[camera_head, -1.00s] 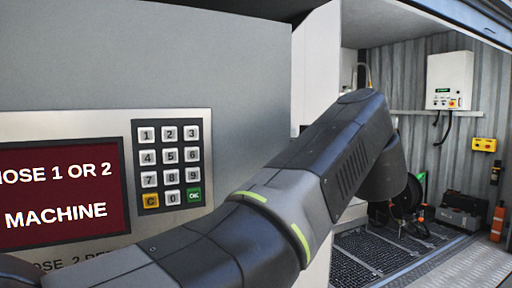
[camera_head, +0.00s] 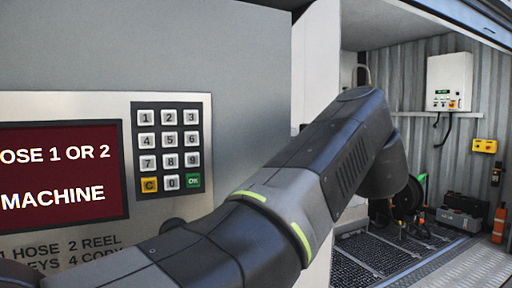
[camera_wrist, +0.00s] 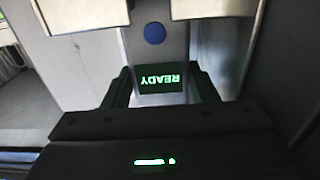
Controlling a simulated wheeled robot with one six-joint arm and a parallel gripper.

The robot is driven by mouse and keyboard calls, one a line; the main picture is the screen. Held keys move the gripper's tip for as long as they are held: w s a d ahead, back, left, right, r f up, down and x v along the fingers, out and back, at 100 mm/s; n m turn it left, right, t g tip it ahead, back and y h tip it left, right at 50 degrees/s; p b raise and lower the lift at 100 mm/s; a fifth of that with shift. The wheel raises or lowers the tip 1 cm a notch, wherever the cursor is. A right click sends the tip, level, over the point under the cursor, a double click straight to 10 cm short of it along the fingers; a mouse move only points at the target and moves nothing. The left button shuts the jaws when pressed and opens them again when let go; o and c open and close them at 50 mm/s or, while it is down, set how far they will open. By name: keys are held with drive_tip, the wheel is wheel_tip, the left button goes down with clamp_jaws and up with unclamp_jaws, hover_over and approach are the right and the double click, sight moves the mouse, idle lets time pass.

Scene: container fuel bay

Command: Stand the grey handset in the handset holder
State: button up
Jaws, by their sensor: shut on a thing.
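In the wrist view a grey handset (camera_wrist: 155,53) with a round blue button and a lit green READY screen, upside down in the picture, sits between the dark fingers of my gripper (camera_wrist: 160,72). My gripper is shut on it. The handset's far end runs out of the top of the picture. I cannot make out the handset holder in either view. In the head view my own arm reaches to the right, and neither the gripper nor the handset shows.
A grey terminal with a keypad (camera_head: 168,148) and dark red screen (camera_head: 60,172) stands close on the left. A white wall box (camera_head: 449,80), yellow box (camera_head: 484,146) and dark toolbox (camera_head: 462,208) are farther back right. Blurred pale blocks (camera_wrist: 85,13) flank the handset in the wrist view.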

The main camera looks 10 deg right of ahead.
drive_tip(key=o, duration=1.2)
drive_tip(key=shift+o, duration=0.2)
drive_tip(key=shift+s+d+f, duration=0.1)
drive_tip(key=b+v, duration=0.2)
drive_tip(key=v, duration=1.1)
drive_tip(key=shift+s, duration=0.3)
drive_tip(key=p+x, duration=0.1)
drive_tip(key=x, duration=0.9)
drive_tip(key=shift+r, duration=0.2)
drive_tip(key=shift+r, duration=0.15)
idle(0.5)
